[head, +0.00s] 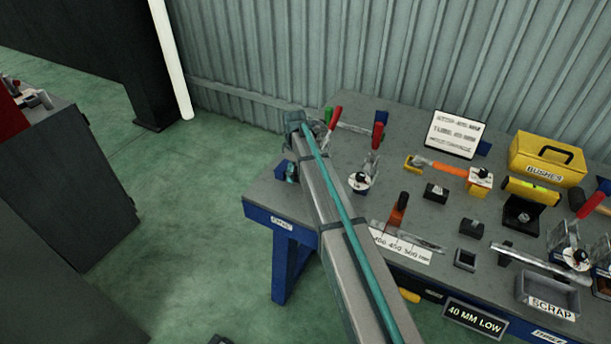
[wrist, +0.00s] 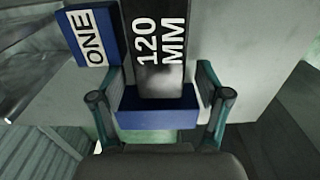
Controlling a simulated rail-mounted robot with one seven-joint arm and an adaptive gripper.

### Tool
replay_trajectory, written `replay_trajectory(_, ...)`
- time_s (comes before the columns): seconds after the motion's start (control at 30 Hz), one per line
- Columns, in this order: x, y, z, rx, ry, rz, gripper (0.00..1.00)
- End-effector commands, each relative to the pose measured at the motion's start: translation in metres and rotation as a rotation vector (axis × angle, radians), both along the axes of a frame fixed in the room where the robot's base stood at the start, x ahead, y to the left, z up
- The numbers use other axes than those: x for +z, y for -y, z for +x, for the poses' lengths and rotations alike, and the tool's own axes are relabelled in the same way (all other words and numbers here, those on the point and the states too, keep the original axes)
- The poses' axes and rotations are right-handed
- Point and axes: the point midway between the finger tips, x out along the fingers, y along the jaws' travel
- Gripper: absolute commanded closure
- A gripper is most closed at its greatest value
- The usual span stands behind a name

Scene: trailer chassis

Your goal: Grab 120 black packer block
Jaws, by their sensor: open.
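The black packer block (wrist: 157,70), marked "120 MM" in white, is in the middle of the wrist view. It stands between the two teal-edged fingers of my gripper (wrist: 163,76), which are open on either side of it. A gap seems to show beside the block, and I cannot tell whether either finger touches it. A blue piece (wrist: 157,113) lies across the near end of the block, between the fingers. In the head view my arm reaches to the left end of the bench and hides the block.
A blue "ONE" sign (wrist: 92,38) is close to the left finger in the wrist view. The grey bench (head: 265,190) holds clamps, several small dark blocks, a yellow "BUSHES" box (head: 545,158) and a scrap tray (head: 548,293) to the right. Open floor lies left of the bench.

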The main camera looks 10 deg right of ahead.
Motion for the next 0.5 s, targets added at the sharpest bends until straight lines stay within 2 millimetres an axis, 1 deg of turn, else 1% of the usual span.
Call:
replay_trajectory(0.1, -0.0064, 0.0001, 0.0002, 0.000, 0.001, 0.000, 0.24)
replay_trajectory(0.3, -0.0072, 0.0001, 0.0002, 0.000, 0.001, 0.000, 0.24)
replay_trajectory(0.47, -0.0071, 0.0000, 0.0001, 0.000, 0.001, 0.000, 0.51)
replay_trajectory(0.5, -0.0070, 0.0001, 0.0002, 0.000, 0.001, 0.000, 0.57)
